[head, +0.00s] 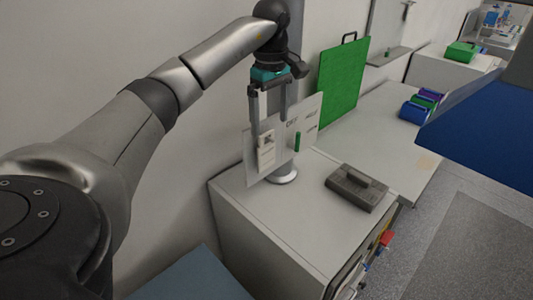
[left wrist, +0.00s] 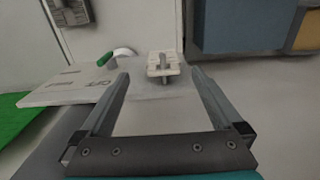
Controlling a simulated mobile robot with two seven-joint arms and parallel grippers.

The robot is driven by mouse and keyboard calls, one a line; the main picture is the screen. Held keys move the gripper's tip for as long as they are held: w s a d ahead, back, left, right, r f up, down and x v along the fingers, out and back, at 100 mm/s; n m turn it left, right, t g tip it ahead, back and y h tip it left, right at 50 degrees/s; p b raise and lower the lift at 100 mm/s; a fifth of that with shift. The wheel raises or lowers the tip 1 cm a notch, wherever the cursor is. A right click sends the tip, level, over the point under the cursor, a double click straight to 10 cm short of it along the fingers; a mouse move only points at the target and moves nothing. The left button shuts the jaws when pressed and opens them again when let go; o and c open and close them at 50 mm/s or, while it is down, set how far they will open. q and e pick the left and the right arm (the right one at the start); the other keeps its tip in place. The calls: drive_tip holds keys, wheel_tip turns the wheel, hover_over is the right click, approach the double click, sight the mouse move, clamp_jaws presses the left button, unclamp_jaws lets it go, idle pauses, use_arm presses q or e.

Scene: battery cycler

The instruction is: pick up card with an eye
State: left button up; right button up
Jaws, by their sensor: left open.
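A pale card (head: 266,150) hangs upright on the left part of a white board that stands on the cabinet. In the left wrist view the card (left wrist: 155,70) shows with a peg at its middle. My left gripper (head: 269,122) is open, pointing down in front of the board. In the head view its left finger overlaps the card's top area. In the left wrist view the card lies ahead, between the lines of the two fingers, with nothing held. I cannot tell whether a finger touches the card. My right gripper is not in view.
The white board (head: 308,114) has printed words and a green handle (head: 297,142). A round base (head: 283,175) is below it. A grey block (head: 356,187) lies on the cabinet top (head: 290,221). A green panel (head: 341,80) leans behind. The cabinet's front left top is clear.

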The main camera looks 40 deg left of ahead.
sight(266, 143)
use_arm(q)
drive_tip(key=f, duration=0.3)
drive_tip(key=f+p, duration=0.1)
drive_tip(key=f, duration=0.5)
drive_tip(key=shift+s+a+f+p, duration=0.25)
drive_tip(key=shift+a+f+p, duration=0.05)
drive_tip(key=shift+a+p, duration=0.1)
drive_tip(key=shift+f, duration=0.5)
drive_tip(key=c, duration=1.2)
drive_tip(key=shift+r, duration=0.1)
drive_tip(key=shift+c, duration=0.2)
drive_tip(key=shift+r+b, duration=0.15)
drive_tip(key=shift+b, duration=0.2)
drive_tip(key=s+d+b, duration=0.1)
drive_tip(key=d+b, duration=0.2)
drive_tip(key=d, duration=1.5)
drive_tip(key=shift+s, duration=0.25)
